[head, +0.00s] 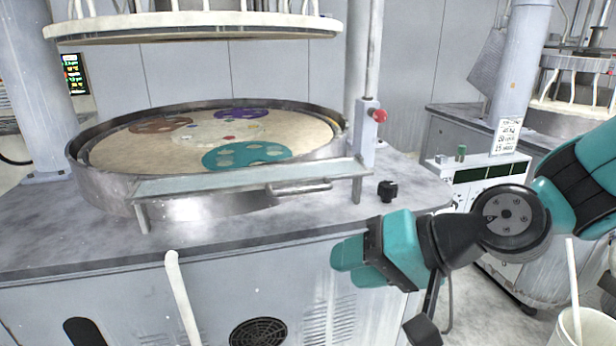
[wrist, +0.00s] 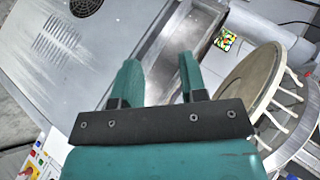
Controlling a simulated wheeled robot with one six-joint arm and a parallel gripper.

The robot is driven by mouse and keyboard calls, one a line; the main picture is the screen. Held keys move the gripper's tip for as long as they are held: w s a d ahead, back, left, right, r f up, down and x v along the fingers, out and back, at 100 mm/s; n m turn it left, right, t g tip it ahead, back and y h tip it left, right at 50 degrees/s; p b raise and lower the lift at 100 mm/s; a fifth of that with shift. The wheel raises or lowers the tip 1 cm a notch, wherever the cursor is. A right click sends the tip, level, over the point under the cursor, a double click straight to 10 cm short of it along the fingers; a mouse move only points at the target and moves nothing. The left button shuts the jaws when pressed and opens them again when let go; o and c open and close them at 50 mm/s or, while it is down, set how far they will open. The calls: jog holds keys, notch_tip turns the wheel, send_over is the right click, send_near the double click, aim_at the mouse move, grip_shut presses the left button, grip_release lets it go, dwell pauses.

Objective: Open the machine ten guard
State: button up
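The guard (head: 250,178) is a long, narrow, pale see-through panel across the front rim of the round platen. A grey bar handle (head: 298,187) sits on its front, right of the middle. No machine number is readable on this machine. My gripper (head: 348,262) is in front of the cabinet, below and right of the handle, apart from it. In the wrist view my gripper (wrist: 158,78) shows two spread teal fingers with nothing held between them.
The platen (head: 310,138) holds teal, brown and purple discs. A white upper ring (head: 190,28) hangs above it. A black knob (head: 388,190) stands on the worktop, right of the guard. A pale rod (head: 182,300) rises before the cabinet. A second machine (head: 570,125) stands at the right.

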jog(key=w+r+m+t+y+p, duration=0.1)
jog(key=w+r+m+t+p, duration=0.1)
jog(key=w+m+t, duration=0.3)
jog(key=m+t+h+p, duration=0.1)
jog(key=m+t+h, duration=0.15)
jog(key=m, duration=0.35)
send_near(303, 191)
jog(key=shift+t+y, duration=0.25)
jog(key=shift+y, duration=0.2)
jog(key=p+x, duration=0.9)
jog(key=shift+w+f+p, duration=0.15)
jog(key=shift+f+p, duration=0.25)
jog(key=shift+w+a+f, duration=0.25)
jog(key=shift+w+a, duration=0.1)
jog(key=shift+w, duration=0.1)
jog(key=shift+r, duration=0.1)
grip_shut()
